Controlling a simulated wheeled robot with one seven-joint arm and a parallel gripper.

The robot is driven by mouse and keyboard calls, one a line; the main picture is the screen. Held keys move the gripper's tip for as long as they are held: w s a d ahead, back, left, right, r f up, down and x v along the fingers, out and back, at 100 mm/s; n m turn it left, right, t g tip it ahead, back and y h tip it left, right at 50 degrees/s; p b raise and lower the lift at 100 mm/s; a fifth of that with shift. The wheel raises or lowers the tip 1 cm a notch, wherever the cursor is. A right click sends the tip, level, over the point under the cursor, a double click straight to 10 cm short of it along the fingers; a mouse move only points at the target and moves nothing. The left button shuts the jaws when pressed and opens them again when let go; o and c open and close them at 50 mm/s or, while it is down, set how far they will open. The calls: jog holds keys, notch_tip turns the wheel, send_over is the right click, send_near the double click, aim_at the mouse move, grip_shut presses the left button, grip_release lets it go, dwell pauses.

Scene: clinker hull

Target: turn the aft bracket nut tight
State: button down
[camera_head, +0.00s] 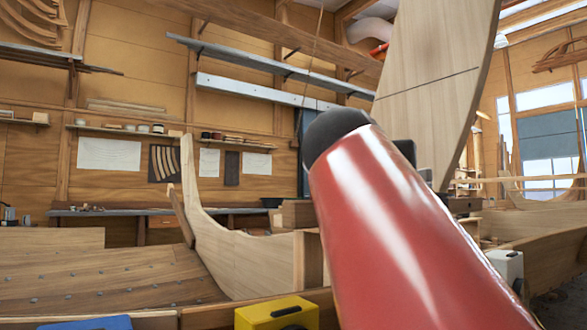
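I cannot make out the aft bracket or its nut in the head view. A tall pale wooden board (432,85) rises at the upper right behind my red arm link. A dark block shows beside the link, partly hidden, and I cannot tell what it is. The planked hull (100,275) lies at the lower left, with a curved upright timber (212,245) at its end. My arm link covers much of the centre and lower right. My gripper is not in view.
A yellow box (262,314) and a blue item (85,323) sit at the bottom edge. A white object (507,266) is right of my arm. A workbench (140,212) and shelves (265,58) line the back wall. More hull timbers (535,225) stand at right.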

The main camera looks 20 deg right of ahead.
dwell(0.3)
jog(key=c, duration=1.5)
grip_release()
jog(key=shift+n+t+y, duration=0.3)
